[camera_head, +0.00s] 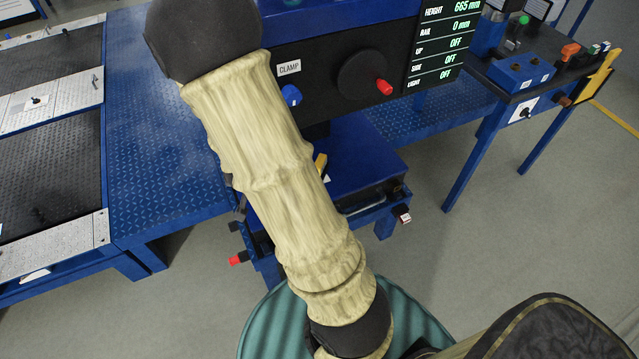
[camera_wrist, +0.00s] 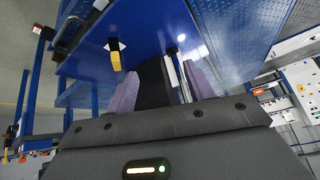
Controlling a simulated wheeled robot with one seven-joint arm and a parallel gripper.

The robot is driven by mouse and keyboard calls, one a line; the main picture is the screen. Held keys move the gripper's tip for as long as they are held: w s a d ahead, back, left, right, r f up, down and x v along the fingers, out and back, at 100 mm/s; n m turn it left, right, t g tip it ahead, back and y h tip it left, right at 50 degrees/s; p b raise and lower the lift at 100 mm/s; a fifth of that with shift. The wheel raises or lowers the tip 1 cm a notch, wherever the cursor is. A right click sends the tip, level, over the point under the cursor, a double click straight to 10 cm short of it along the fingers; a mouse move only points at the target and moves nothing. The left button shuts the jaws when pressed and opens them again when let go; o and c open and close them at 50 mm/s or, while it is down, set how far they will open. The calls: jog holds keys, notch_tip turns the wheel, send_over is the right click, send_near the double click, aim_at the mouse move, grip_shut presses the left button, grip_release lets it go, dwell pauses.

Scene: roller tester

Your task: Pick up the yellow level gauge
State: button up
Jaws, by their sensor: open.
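A small yellow piece (camera_head: 320,163) with a dark part shows on the blue platform, partly hidden behind my arm. In the wrist view a small yellow piece (camera_wrist: 116,60) with a dark end lies against the blue surface, over a white mark. It looks like the same piece; I cannot tell for sure that it is the level gauge. A larger yellow angled piece (camera_head: 601,75) shows at the right end of the far bench. My gripper (camera_wrist: 162,82) is open, its pale fingers apart, below and right of the small yellow piece in the wrist view. The head view hides my gripper.
The blue platform (camera_head: 350,155) stands under a dark panel (camera_head: 335,75) with a red-handled wheel, a blue knob and a display. A blue bench (camera_head: 165,160) is at left, another bench (camera_head: 520,72) at right. Grey floor is clear at right.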

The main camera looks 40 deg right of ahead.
jog(key=d+f+m+t+h+b, duration=0.1)
jog(key=d+f+m+h+b, duration=0.3)
jog(key=d+f+h+b, duration=0.5)
jog(key=d+f+b, duration=0.3)
jog(key=d+f, duration=0.1)
jog(key=f, duration=0.2)
jog(key=shift+f+t, duration=0.25)
jog(key=shift+t, duration=0.05)
jog(key=shift+w+d, duration=0.1)
jog(key=b+x, duration=0.2)
jog(key=x, duration=1)
jog(key=shift+d, duration=0.1)
jog(key=b+x, duration=0.1)
jog(key=x, duration=0.4)
jog(key=shift+w+f, duration=0.1)
jog(key=shift+f, duration=0.15)
